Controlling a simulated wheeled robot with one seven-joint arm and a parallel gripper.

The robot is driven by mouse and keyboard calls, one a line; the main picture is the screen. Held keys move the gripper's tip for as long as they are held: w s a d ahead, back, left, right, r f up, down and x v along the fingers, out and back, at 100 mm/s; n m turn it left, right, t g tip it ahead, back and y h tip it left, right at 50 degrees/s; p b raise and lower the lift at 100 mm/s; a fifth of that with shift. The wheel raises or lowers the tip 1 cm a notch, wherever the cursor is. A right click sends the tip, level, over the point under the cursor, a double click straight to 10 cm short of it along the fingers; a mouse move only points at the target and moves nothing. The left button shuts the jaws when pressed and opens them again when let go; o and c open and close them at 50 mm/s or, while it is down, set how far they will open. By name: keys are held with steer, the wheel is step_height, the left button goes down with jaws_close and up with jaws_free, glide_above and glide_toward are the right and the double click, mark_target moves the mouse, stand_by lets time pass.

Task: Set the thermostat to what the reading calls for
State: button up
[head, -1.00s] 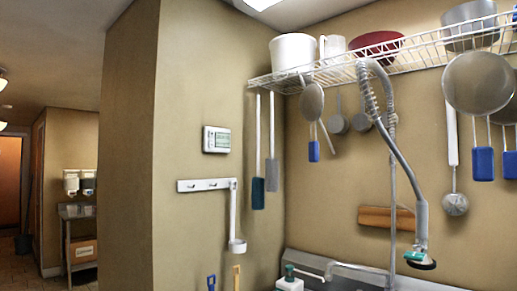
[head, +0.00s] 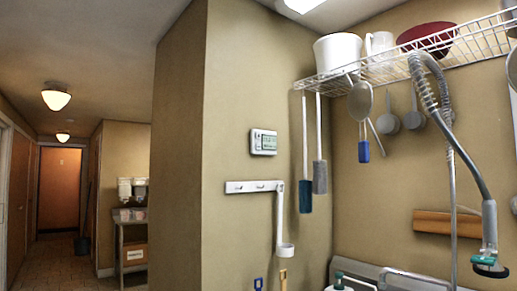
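The thermostat (head: 263,142) is a small white box with a greenish-grey screen. It is fixed to the tan wall, near the middle of the head view. Its screen shows dark marks, too small to read. My gripper is not in view.
A white hook rail (head: 255,187) with a ladle-like holder (head: 284,248) hangs below the thermostat. A wire shelf (head: 400,65) with pots and hanging utensils is to the right. A spray hose (head: 470,160) hangs at the far right. A hallway (head: 66,235) opens at left.

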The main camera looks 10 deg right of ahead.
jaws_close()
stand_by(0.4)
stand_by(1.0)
